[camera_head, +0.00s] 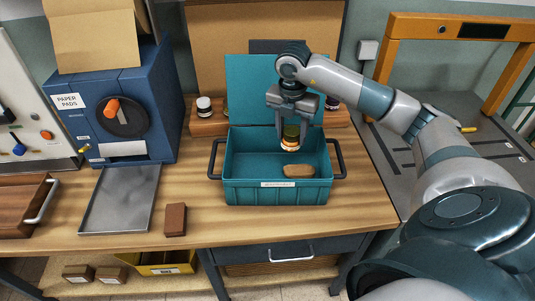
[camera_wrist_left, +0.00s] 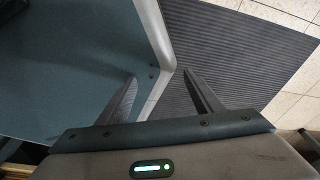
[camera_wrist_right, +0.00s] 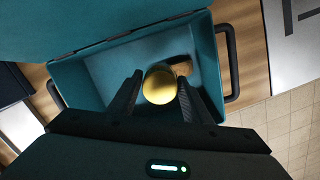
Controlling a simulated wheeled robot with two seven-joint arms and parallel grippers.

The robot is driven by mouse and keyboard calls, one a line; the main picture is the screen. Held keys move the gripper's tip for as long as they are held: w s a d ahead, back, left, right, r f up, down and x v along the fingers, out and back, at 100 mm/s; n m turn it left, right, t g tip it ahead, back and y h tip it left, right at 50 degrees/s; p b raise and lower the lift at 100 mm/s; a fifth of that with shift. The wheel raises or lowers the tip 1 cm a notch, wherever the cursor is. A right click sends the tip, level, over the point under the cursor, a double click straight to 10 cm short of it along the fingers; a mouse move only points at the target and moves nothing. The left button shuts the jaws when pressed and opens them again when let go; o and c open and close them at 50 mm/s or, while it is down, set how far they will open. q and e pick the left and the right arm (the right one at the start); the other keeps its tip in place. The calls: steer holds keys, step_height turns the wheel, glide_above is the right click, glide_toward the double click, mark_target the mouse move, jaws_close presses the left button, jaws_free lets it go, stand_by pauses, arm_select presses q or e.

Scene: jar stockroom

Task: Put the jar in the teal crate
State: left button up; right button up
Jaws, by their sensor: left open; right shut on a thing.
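The teal crate (camera_head: 244,190) stands on the wooden bench with its lid raised at the back; it also shows in the right wrist view (camera_wrist_right: 95,75). My right gripper (camera_head: 291,128) is shut on the jar (camera_head: 290,140) and holds it upright over the crate's opening. The jar has a dark greenish upper part and a pale and orange lower part. In the right wrist view its round yellow top (camera_wrist_right: 160,87) sits between the fingers. A brown object (camera_head: 298,171) lies inside the crate. My left gripper (camera_wrist_left: 160,95) is open and empty, away from the bench.
A blue paper-pad dispenser (camera_head: 155,85), a metal tray (camera_head: 120,200) and a brown block (camera_head: 175,219) are to the left. Black handles (camera_head: 340,158) stick out at the crate's sides.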

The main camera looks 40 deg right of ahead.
steer(key=shift+w+a+f, duration=0.1)
steer(key=shift+w+a, duration=0.05)
steer(key=shift+a, duration=0.15)
arm_select(q)
steer(key=shift+g, duration=0.5)
steer(key=s+r+p, duration=0.1)
steer(key=r+p, duration=0.1)
steer(key=s+a+r+p, duration=0.1)
steer(key=s+p, duration=0.1)
steer(key=shift+s+a+r, duration=0.15)
steer(key=shift+s+r, duration=0.1)
steer(key=shift+r, duration=0.15)
arm_select(e)
steer(key=w+a+f, duration=0.1)
steer(key=a+f, duration=0.1)
steer(key=a, duration=0.1)
steer(key=w+a+f, duration=0.2)
steer(key=a, duration=0.1)
steer(key=w+a+f, duration=0.1)
steer(key=a+f, duration=0.1)
steer(key=a, duration=0.1)
steer(key=shift+w+a+f, duration=0.3)
steer(key=shift+a, duration=0.05)
arm_select(q)
steer(key=shift+p, duration=0.3)
